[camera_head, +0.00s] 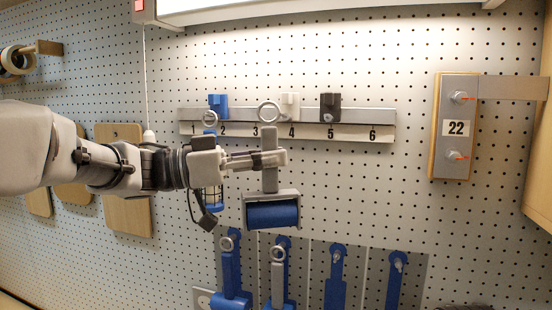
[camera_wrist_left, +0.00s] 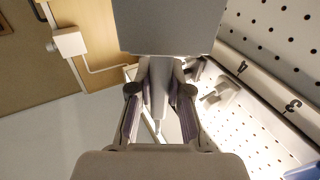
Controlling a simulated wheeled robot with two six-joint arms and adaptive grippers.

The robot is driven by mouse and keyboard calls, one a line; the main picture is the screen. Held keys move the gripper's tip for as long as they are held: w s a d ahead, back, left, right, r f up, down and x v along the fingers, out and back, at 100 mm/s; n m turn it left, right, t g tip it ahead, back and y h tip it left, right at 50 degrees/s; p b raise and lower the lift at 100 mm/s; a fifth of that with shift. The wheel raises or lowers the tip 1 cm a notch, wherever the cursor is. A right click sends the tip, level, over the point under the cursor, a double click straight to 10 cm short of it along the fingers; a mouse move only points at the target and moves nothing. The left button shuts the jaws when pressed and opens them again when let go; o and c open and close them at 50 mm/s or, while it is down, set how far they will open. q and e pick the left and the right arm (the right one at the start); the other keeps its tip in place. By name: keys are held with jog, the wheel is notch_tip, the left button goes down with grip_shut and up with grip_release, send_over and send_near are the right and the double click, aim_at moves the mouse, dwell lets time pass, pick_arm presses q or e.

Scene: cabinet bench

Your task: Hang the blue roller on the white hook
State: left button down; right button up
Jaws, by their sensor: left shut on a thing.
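The blue roller (camera_head: 272,214) has a grey frame, a grey handle and a ring at its top. My left gripper (camera_head: 272,160) is shut on the handle and holds the roller upright, ring up, in front of the pegboard. The white hook (camera_head: 289,106) is on the rail near number 4. In the head view the ring appears just left of the hook; I cannot tell the depth gap. In the left wrist view my fingers (camera_wrist_left: 160,100) close around the grey handle (camera_wrist_left: 160,82), and the white hook (camera_wrist_left: 222,95) is to the right, apart from it. My right gripper is not in view.
The numbered rail (camera_head: 385,115) also bears a blue hook (camera_head: 218,104) and a black hook (camera_head: 330,105). A blue tool (camera_head: 212,198) hangs below the blue hook, partly behind my arm. Tools hang on the lower board (camera_head: 310,275). Panel 22 (camera_head: 456,105) is at right.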

pick_arm(q)
jog(key=shift+w+a+r, duration=0.1)
jog(key=shift+a, duration=0.25)
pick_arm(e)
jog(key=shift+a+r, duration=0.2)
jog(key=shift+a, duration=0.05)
pick_arm(q)
jog(key=shift+w+a, duration=0.15)
pick_arm(e)
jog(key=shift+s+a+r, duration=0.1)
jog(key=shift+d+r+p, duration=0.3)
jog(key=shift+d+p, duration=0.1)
jog(key=shift+p, duration=0.2)
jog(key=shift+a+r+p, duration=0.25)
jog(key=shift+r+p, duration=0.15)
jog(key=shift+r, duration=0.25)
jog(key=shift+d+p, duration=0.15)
jog(key=shift+p, duration=0.15)
pick_arm(q)
jog(key=w+d+f, duration=0.1)
jog(key=w+d, duration=0.2)
jog(key=w, duration=0.4)
jog(key=shift+w+f, duration=0.25)
jog(key=shift+w, duration=0.05)
jog(key=shift+d, duration=0.2)
